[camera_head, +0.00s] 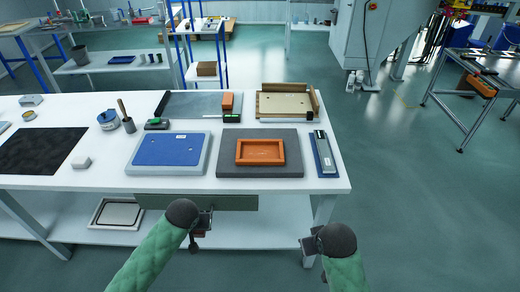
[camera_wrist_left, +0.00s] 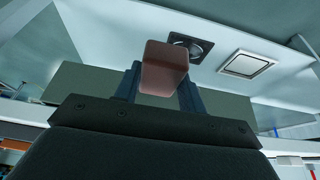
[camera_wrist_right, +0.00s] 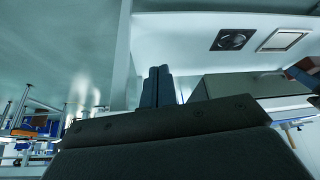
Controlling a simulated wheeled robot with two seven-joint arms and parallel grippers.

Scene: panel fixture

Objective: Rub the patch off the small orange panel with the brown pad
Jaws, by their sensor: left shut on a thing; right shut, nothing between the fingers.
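The small orange panel (camera_head: 260,151), a shallow piece with a raised rim, lies on a dark grey mat (camera_head: 228,168) near the table's right end. I cannot make out a patch on it at this size. My left gripper (camera_head: 202,228) is in front of the table's near edge, left of the panel. It is shut on the brown pad (camera_wrist_left: 163,68), a reddish-brown block between its fingers in the left wrist view. My right gripper (camera_head: 308,245) is in front of the table near its right corner, shut and empty; its fingers (camera_wrist_right: 157,85) touch in the right wrist view.
A blue panel (camera_head: 169,149) lies left of the mat, and a blue-grey block (camera_head: 322,150) stands right of it. Behind are a wood-edged tray (camera_head: 285,104) and an orange block (camera_head: 227,102).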

